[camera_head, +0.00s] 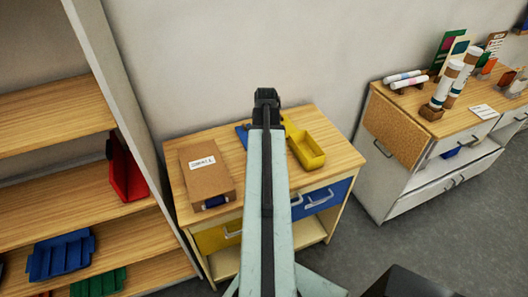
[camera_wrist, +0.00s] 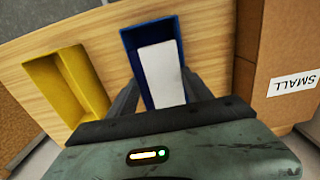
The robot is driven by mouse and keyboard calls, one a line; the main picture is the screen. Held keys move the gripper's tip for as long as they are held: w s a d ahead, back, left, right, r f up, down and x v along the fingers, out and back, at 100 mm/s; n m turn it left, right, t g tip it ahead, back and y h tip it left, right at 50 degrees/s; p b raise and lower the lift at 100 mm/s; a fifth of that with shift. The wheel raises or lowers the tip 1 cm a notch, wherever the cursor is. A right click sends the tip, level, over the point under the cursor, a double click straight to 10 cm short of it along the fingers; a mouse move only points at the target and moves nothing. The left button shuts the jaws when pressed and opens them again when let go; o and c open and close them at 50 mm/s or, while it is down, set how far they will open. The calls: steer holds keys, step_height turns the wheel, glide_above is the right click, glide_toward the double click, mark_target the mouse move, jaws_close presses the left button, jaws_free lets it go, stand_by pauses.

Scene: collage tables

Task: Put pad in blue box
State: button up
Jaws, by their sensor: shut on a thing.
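The pad (camera_wrist: 161,76) is a flat white piece in the wrist view, between the two fingers of my gripper (camera_wrist: 160,92). My gripper is shut on it. The blue box (camera_wrist: 148,34) lies right behind and around the pad in that view; I cannot tell whether the pad is above it or inside it. In the head view only a bit of the blue box (camera_head: 242,134) shows to the left of my arm. My gripper (camera_head: 266,95) is seen from behind there, and its fingers and the pad are hidden.
A yellow box (camera_head: 310,154) stands beside the blue one on the wooden tabletop (camera_head: 335,145). A brown cardboard box (camera_head: 206,180) with a white label stands at the left. A shelf unit (camera_head: 60,110) is at far left; another cabinet (camera_head: 400,125) is at right.

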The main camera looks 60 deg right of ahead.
steer(key=shift+f, duration=0.25)
stand_by(0.4)
steer(key=o, duration=1.5)
steer(key=shift+c, duration=0.2)
steer(key=o, duration=0.4)
steer(key=shift+c, duration=0.2)
steer(key=shift+r, duration=0.15)
step_height(320, 180, up, 7)
steer(key=p, duration=0.6)
steer(key=shift+p, duration=0.4)
